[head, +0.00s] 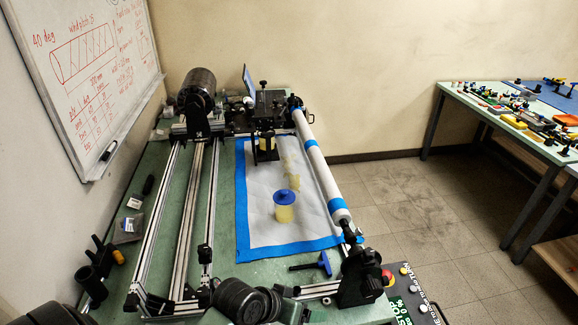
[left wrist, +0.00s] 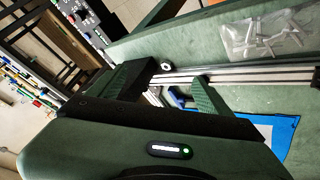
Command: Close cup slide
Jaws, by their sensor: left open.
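A black carriage (head: 268,112) stands at the far end of the bench in the head view. A small black holder with a yellowish cup (head: 266,144) sits at its front. This may be the cup slide; I cannot tell how far open it is. In the left wrist view my left gripper (left wrist: 176,78) is open, with a metal rail and a blue-handled tool (left wrist: 178,97) showing beyond the fingers. My right gripper is not in view.
A white roller (head: 316,165) runs along the right side of the sheet (head: 262,190). Metal rails (head: 166,225) run along the left. The blue-handled tool (head: 324,264) lies near the front. A clear bag (left wrist: 262,34) holds small white parts. A control panel (head: 412,295) is at the front right.

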